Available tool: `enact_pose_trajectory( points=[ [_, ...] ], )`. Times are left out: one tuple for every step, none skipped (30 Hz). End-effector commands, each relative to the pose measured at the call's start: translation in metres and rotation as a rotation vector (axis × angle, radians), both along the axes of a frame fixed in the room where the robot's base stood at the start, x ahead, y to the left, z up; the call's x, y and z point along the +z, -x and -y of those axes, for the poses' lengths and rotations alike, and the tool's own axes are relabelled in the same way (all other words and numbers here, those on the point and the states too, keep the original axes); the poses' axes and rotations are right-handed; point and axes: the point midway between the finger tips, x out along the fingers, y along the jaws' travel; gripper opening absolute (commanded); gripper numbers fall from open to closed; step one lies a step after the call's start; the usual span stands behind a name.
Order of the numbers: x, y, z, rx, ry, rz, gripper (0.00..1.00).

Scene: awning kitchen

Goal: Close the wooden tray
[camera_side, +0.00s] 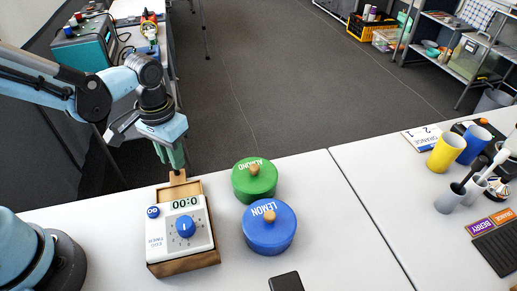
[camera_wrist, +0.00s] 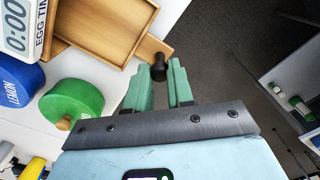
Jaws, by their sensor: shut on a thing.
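The wooden tray (camera_side: 196,187) is a shallow light-brown tray, which sticks out from beneath the white egg timer (camera_side: 180,230) toward the back edge of the table. In the wrist view, its bare inside shows (camera_wrist: 100,25), with a flat tab and a dark knob (camera_wrist: 157,67) at its outer end. My gripper (camera_wrist: 160,78) has its green fingers on either side of the knob and is shut on it.
A green ALMOND canister (camera_side: 254,184) and a blue LEMON canister (camera_side: 269,235) stand just right of the timer. A black object (camera_side: 286,281) lies at the front edge. Yellow (camera_side: 446,153) and blue cups stand far right. The table between is clear.

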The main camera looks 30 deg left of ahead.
Motion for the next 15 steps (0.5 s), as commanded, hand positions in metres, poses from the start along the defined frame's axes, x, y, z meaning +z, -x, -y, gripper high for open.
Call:
enact_pose_trajectory(
  points=[
    [0.000,0.008,0.010,-0.009,0.003,0.000,0.00],
    [0.000,0.014,0.015,-0.010,0.003,0.000,0.00],
    [0.000,0.020,0.022,-0.010,0.004,0.000,0.00],
    [0.000,0.025,0.027,-0.011,0.004,0.000,0.00],
    [0.001,0.029,0.032,-0.010,0.004,0.000,0.00],
    [0.001,0.035,0.037,-0.010,0.004,0.000,0.00],
    [0.001,0.039,0.041,-0.010,0.004,0.000,0.00],
    [0.001,0.042,0.045,-0.009,0.004,0.000,0.00],
    [0.000,0.046,0.049,-0.008,0.005,0.001,0.00],
    [0.000,0.049,0.051,-0.007,0.005,0.001,0.00],
    [0.000,0.051,0.053,-0.007,0.005,0.001,0.00],
    [0.000,0.053,0.055,-0.005,0.005,0.001,0.00],
    [0.000,0.054,0.056,-0.004,0.005,0.001,0.00],
    [0.000,0.055,0.057,-0.004,0.005,0.001,0.00],
    [0.000,0.056,0.058,-0.003,0.006,0.001,0.00]
  ],
)
